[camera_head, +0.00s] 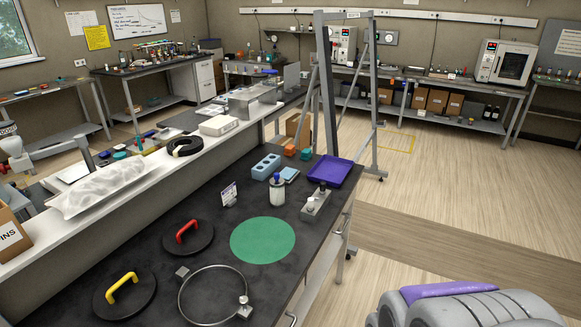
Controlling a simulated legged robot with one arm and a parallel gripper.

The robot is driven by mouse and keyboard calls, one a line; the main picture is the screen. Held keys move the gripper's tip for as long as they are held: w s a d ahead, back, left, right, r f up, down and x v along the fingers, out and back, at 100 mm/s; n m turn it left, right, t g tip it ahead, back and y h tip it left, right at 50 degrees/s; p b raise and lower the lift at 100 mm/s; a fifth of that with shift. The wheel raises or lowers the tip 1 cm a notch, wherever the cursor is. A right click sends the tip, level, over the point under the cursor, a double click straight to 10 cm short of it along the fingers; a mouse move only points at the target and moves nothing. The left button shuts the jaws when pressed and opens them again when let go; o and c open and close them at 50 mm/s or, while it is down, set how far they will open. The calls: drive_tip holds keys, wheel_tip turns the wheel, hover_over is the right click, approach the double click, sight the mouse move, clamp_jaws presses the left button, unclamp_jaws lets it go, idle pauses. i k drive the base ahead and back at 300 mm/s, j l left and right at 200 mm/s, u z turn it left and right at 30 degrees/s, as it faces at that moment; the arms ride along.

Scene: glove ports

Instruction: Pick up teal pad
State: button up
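A flat round green mat (263,240) lies on the dark bench top (335,213), right of two black lids. A small light blue square pad (290,174) lies farther back, beside a pale blue block with round holes (266,167). I cannot tell for sure which of these is the teal pad. The round one is green, and the small one looks pale blue. Nothing lies on the round mat. No gripper fingers show in this view. A grey, rounded form with a purple strip fills the bottom right corner, and I cannot tell what part it is.
Black lids with a red handle (187,237) and a yellow handle (124,294), and a metal ring clamp (213,295), lie near the mat. Open floor (440,215) lies right.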

sight(306, 154)
drive_tip(key=u, duration=0.35)
drive_tip(key=i+l+u, duration=0.2)
drive_tip(key=u, duration=0.15)
drive_tip(key=i+l+u, duration=0.15)
drive_tip(key=l+u, duration=0.15)
drive_tip(key=i+l+u, duration=0.15)
drive_tip(key=l+u, duration=0.2)
drive_tip(key=i+l+u, duration=0.1)
drive_tip(key=l+u, duration=0.2)
drive_tip(key=i+l+u, duration=0.1)
drive_tip(key=l, duration=0.95)
drive_tip(key=i+l+u, duration=0.1)
drive_tip(key=l, duration=0.95)
drive_tip(key=i+l+u, duration=0.1)
drive_tip(key=l, duration=1)
